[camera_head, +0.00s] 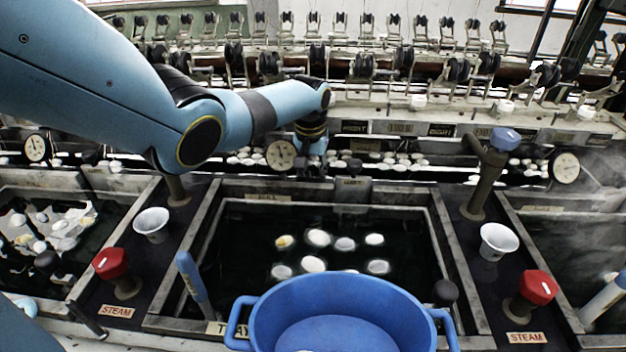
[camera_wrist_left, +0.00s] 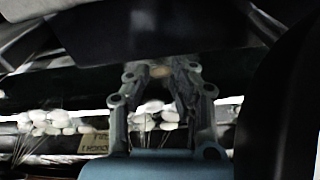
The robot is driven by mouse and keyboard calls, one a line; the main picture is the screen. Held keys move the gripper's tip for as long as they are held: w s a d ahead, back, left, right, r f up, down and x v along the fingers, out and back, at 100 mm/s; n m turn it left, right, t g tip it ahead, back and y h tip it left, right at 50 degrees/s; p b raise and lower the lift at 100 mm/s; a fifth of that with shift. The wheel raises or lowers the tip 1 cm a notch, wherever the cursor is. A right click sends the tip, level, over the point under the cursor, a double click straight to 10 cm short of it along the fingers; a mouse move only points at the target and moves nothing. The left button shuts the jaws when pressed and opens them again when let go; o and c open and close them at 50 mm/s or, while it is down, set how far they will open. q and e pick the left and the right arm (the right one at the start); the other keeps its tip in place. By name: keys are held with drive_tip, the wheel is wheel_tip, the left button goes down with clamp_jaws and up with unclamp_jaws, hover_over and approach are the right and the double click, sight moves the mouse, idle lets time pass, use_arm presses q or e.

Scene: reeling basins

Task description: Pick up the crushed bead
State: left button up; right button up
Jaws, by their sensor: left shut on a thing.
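My left arm reaches in from the upper left of the head view toward the back ledge behind the middle basin. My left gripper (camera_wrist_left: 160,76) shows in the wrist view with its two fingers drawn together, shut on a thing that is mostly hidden. A small tan spot (camera_wrist_left: 160,71) shows between the fingertips, too dark and blurred to name for sure. I cannot make out a crushed bead anywhere else. My right gripper is not in view.
A blue tub (camera_head: 340,305) stands at the front. White cocoons (camera_head: 318,238) float in the dark middle basin (camera_head: 212,225). Red steam knobs (camera_head: 112,263) and white cups (camera_head: 152,222) stand on both sides.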

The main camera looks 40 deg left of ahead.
use_arm(q)
drive_tip(key=shift+r, duration=0.45)
drive_tip(key=shift+c, duration=0.2)
wheel_tip(320, 180, up, 17)
drive_tip(key=p, duration=0.2)
drive_tip(key=shift+p, duration=0.4)
idle(1.0)
